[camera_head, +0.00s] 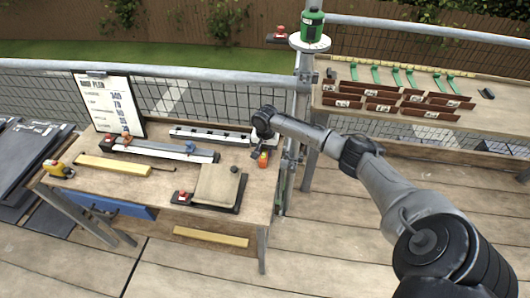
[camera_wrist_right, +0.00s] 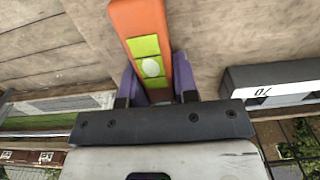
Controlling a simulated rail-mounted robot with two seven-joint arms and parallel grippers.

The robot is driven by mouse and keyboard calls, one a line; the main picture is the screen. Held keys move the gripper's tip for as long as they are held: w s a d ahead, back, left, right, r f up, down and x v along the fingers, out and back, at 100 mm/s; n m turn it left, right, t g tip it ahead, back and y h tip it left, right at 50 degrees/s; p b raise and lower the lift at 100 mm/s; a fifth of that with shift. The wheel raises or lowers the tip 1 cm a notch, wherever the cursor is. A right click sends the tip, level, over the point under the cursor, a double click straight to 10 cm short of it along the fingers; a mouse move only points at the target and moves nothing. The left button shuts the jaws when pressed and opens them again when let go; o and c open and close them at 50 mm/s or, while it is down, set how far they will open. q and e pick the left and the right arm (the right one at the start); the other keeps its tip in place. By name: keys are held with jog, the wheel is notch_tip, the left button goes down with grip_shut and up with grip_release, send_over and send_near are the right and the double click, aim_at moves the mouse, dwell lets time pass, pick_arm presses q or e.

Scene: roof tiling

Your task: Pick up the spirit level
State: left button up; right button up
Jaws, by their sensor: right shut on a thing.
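The spirit level is an orange bar with yellow-green windows in the right wrist view (camera_wrist_right: 143,25). It sits between the purple fingers of my right gripper (camera_wrist_right: 158,85), which is shut on it. In the head view the level (camera_head: 263,159) is a small orange and green shape near the back right corner of the workbench (camera_head: 256,190), below my right gripper (camera_head: 264,146). Part of it is hidden by the gripper, and I cannot tell whether it touches the bench. My left gripper is not in view.
A white marked rail (camera_head: 210,135) lies left of the gripper. A tan slab (camera_head: 215,184) is in front. A yellow bar (camera_head: 112,165), a yellow tape measure (camera_head: 58,169) and a plan board (camera_head: 108,103) are farther left.

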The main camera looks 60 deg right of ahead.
jog(key=shift+r, duration=0.1)
jog(key=shift+r, duration=0.4)
notch_tip(320, 180, up, 4)
jog(key=shift+f+p, duration=0.25)
jog(key=shift+p, duration=0.7)
jog(key=s+r+p, duration=0.4)
jog(key=s+r, duration=0.2)
jog(key=s, duration=0.5)
jog(key=shift+s+a+r, duration=0.15)
jog(key=shift+s+r, duration=0.1)
jog(key=shift+s, duration=0.05)
